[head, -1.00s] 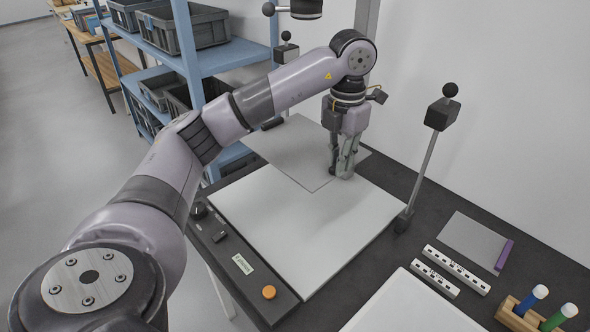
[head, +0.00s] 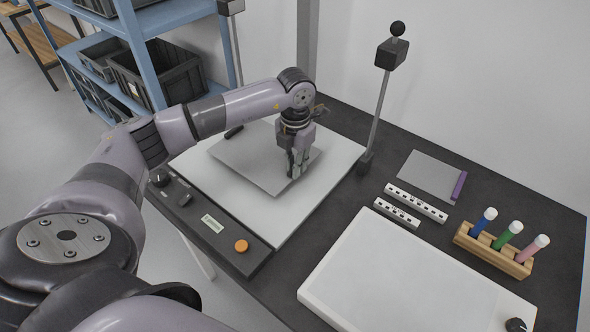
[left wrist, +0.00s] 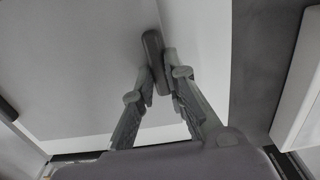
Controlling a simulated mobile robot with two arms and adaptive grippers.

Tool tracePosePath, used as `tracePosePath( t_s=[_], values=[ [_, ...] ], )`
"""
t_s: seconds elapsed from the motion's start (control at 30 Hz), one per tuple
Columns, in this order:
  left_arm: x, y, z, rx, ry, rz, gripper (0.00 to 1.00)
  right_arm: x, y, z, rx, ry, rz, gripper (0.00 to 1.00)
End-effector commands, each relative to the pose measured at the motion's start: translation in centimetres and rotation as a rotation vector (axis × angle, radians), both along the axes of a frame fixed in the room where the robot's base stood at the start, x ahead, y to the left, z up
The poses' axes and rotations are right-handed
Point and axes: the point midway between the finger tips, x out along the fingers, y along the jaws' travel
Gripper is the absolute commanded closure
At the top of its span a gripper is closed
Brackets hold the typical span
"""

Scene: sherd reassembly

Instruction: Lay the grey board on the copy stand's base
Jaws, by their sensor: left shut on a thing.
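The grey board (head: 240,165) is a flat sheet in the head view, over the copy stand's white base (head: 325,178) and turned slightly against its edges. It has a dark grip at its left end. My left gripper (head: 294,174) points down at the board's right edge. The left wrist view shows its fingers (left wrist: 158,70) closed on a dark grip (left wrist: 152,50) at the edge of the board (left wrist: 80,60), with the white base (left wrist: 200,50) beyond. I cannot tell whether the board touches the base. My right gripper is not in view.
A lamp post (head: 375,115) stands at the base's right corner. A control strip (head: 210,222) with an orange button borders the front. To the right are a white panel (head: 400,270), scale bars (head: 415,202), a small grey sheet (head: 428,175) and a marker rack (head: 490,245).

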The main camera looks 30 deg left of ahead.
Motion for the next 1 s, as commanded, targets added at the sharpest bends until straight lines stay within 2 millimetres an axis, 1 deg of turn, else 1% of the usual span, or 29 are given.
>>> tracePosePath(
  t_s=[0.03, 0.1, 0.17, 0.4, 0.5, 0.53, 0.8, 1.0],
  values=[
    [-0.1, 0.0, -0.9, 0.000, 0.004, 0.000, 1.00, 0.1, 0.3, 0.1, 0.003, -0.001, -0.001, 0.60],
    [-0.1, 0.0, -2.0, 0.000, 0.004, 0.000, 1.00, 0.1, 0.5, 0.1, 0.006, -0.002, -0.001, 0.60],
    [0.0, 0.0, -2.5, -0.001, 0.001, 0.000, 1.00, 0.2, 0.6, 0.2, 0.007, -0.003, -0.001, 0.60],
    [0.0, 0.0, -2.6, 0.000, -0.001, -0.001, 1.00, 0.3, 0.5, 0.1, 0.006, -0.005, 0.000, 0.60],
    [0.0, 0.0, -2.9, 0.000, 0.000, 0.000, 1.00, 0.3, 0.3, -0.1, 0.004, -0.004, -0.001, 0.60],
    [0.0, 0.0, -2.8, 0.000, 0.000, 0.000, 0.85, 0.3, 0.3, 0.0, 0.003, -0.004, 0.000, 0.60],
    [0.0, 0.0, -2.7, 0.000, 0.000, 0.000, 0.67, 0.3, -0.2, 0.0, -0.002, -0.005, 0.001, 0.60],
    [0.0, 0.0, -2.7, 0.000, 0.000, 0.000, 0.67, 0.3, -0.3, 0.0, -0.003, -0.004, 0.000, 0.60]
  ],
)
